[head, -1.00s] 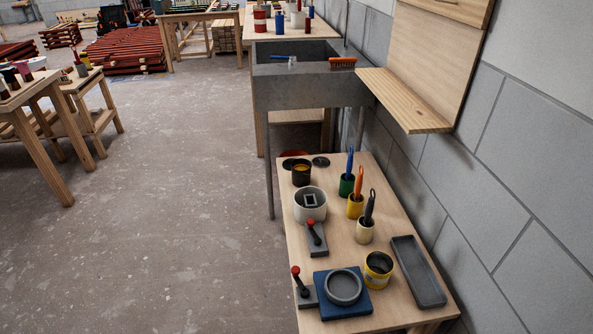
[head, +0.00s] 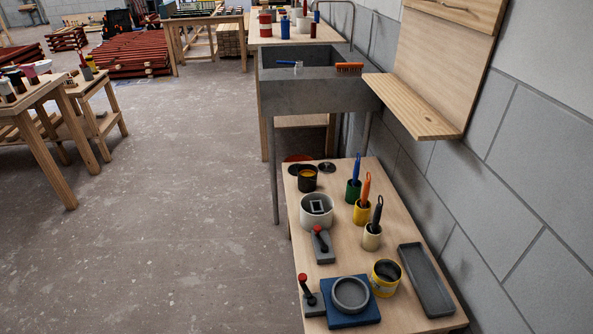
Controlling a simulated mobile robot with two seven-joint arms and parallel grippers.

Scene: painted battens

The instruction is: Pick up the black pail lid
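A small black pail (head: 307,180) with something yellow-orange inside stands near the far end of the low wooden table (head: 331,277). Beside it at the table's far edge lies a flat dark disc with a small raised middle (head: 327,167), which looks like a lid. A second dark disc (head: 295,168) lies just behind the pail, partly hidden by it. I cannot tell for sure which disc is the black pail lid. Neither of my grippers is in view.
On the table are a white tub (head: 317,211), brush cups (head: 372,237), a yellow can (head: 385,278), a grey tray (head: 426,280) and a blue block with a grey ring (head: 350,294). A grey sink (head: 312,94) stands behind. Open floor lies left.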

